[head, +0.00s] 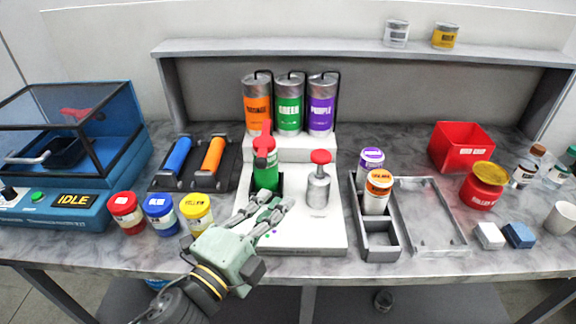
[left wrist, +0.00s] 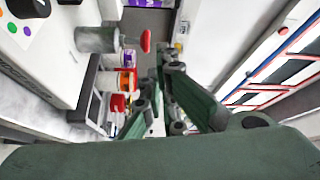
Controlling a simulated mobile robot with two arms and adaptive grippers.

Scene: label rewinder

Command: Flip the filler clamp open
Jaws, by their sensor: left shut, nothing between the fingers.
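The white filler stand (head: 330,232) is at the middle of the bench. A green canister (head: 265,178) stands on its left part, with a red lever-like part (head: 264,143) upright at its top, which looks like the clamp; its exact state is hard to tell. A silver cylinder with a red knob (head: 320,157) stands on the right part; it also shows in the left wrist view (left wrist: 97,39). My left gripper (head: 277,208) is shut and empty over the stand's front, in front of and below the green canister, apart from the red part. My right gripper is out of view.
Orange, green and purple canisters (head: 289,105) stand behind. Red, blue and yellow jars (head: 160,215) are left of my arm. A grey tray (head: 380,246) with purple-lidded and orange-lidded containers is at the right. A blue machine (head: 55,212) reads IDLE.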

